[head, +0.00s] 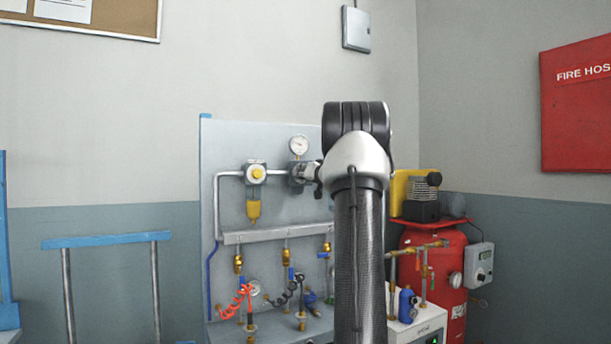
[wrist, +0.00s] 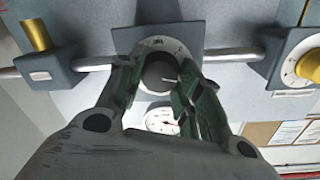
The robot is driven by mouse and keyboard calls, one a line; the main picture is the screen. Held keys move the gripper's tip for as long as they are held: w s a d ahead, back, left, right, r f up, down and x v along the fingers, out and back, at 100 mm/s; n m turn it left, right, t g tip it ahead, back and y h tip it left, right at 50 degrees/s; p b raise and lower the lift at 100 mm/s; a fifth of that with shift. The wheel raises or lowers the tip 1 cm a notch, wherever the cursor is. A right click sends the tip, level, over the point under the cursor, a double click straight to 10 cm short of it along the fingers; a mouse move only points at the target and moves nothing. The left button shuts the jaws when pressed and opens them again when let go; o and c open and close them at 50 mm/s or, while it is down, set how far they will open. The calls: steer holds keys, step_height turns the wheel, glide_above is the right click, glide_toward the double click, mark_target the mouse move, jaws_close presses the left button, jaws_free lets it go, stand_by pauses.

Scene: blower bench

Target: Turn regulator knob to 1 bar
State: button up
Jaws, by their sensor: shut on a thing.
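The regulator (head: 298,170) is a grey block on the pipe of the upright panel, partly hidden by my arm in the head view. Its dark round knob (wrist: 158,74) sits in a pale ring in the wrist view, with a white mark pointing to picture right. My gripper (wrist: 160,80) is shut on the knob, one finger on each side; it also shows in the head view (head: 311,173). The round white pressure gauge (head: 299,145) stands above the regulator. In the wrist view, which is upside down, the gauge (wrist: 162,120) lies below the knob; its reading is too small to tell.
A unit with a yellow knob (head: 257,173) and a yellow bowl sits left of the regulator. Below are a grey rail (head: 270,233) and hoses with brass fittings (head: 240,300). A red tank (head: 437,260) stands right. My arm hides the panel's right part.

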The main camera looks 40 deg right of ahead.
steer(key=shift+f+n, duration=0.2)
steer(key=shift+n, duration=0.8)
steer(key=o, duration=1)
steer(key=shift+o, duration=0.2)
steer(key=shift+r, duration=0.1)
steer(key=v, duration=1.2)
